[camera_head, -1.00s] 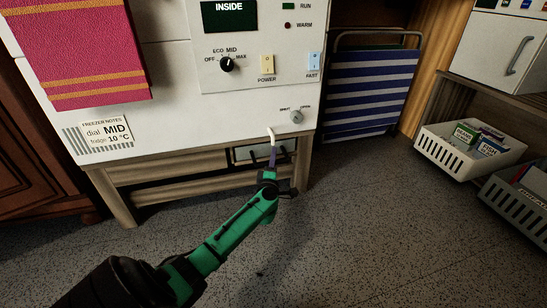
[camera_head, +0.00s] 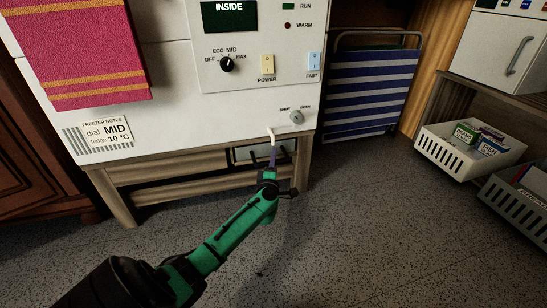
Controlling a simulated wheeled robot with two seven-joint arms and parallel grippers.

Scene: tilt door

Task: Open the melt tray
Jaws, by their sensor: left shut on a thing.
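The melt tray (camera_head: 243,156) is a dark, shallow shape with a pale rim, under the white freezer (camera_head: 185,118) and within the wooden stand. A short white spout (camera_head: 271,133) hangs from the freezer's lower edge just above it. My left gripper (camera_head: 273,152) reaches up to the right part of the tray's front, below the spout. It is shut on the tray; its wrist hides the exact grip and part of the tray. How far out the tray sits is hard to tell. My right gripper is not in view.
The wooden stand's right leg (camera_head: 304,160) is close to the right of my gripper. A red towel (camera_head: 75,50) hangs at upper left. A folded striped chair (camera_head: 370,90) leans at the right, near white baskets (camera_head: 440,151). The speckled floor (camera_head: 370,240) in front is clear.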

